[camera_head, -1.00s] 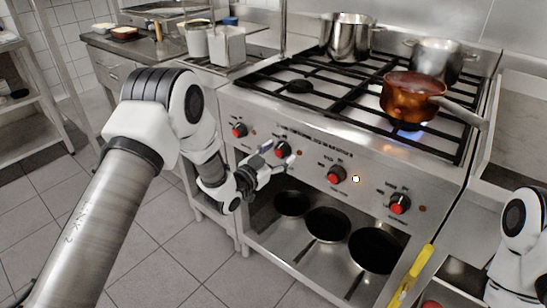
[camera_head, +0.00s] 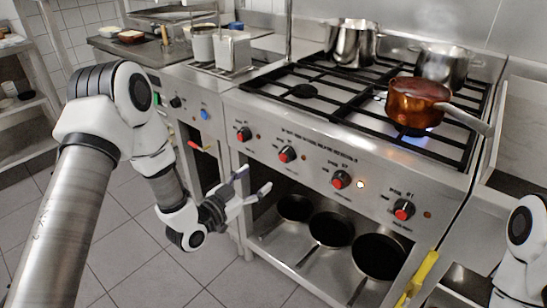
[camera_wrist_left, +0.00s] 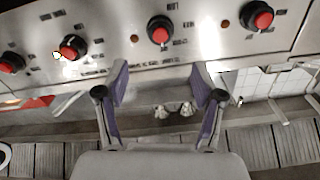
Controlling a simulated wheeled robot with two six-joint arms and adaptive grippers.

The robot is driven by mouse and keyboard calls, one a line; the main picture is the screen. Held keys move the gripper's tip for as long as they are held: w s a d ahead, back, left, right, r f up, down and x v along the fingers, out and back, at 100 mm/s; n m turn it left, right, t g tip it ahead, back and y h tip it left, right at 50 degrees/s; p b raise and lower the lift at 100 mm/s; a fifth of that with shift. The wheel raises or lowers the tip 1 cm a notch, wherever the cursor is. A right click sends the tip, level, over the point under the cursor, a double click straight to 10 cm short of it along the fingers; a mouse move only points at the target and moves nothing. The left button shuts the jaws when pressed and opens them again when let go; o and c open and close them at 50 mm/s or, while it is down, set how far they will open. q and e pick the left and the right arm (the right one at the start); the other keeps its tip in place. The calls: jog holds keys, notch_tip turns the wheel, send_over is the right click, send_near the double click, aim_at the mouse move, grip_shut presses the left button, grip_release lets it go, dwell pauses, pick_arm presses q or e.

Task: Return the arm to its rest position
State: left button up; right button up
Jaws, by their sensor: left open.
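My left arm comes in from the left in the head view, bent at the elbow. Its gripper (camera_head: 254,186) is open and empty, in front of the stove (camera_head: 330,150) and below its row of red knobs. In the left wrist view the two purple-padded fingers (camera_wrist_left: 160,92) stand wide apart with nothing between them. The red knobs (camera_wrist_left: 160,32) lie beyond the fingertips, apart from them. My right arm shows only in part at the right edge of the head view; its gripper is out of the picture.
A copper pan (camera_head: 416,103) sits over a lit blue flame. Two steel pots, one of them here (camera_head: 352,44), stand at the back of the stove. Black pans (camera_head: 378,257) lie on the shelf below. A yellow handle (camera_head: 424,272) is at the lower right. Open tiled floor lies left.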

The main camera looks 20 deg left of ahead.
pick_arm(q)
jog(key=s+d+f+n+g+y, duration=0.15)
jog(key=s+f+g, duration=0.45)
jog(key=s+f, duration=0.65)
jog(key=s+d+f+n+g+y, duration=0.1)
jog(key=s+f+n+g+y, duration=0.15)
jog(key=s+f+g, duration=0.65)
jog(key=s+a+f+n+g+y, duration=0.1)
jog(key=s+a+f+n, duration=0.15)
jog(key=s, duration=0.45)
jog(key=s+a+f+n+g+y, duration=0.1)
jog(key=s+f, duration=0.2)
jog(key=s, duration=0.3)
notch_tip(320, 180, up, 14)
jog(key=p, duration=1.4)
jog(key=shift+d+f+m, duration=0.2)
jog(key=shift+d+m, duration=0.1)
jog(key=shift+m, duration=0.05)
jog(key=shift+w, duration=0.1)
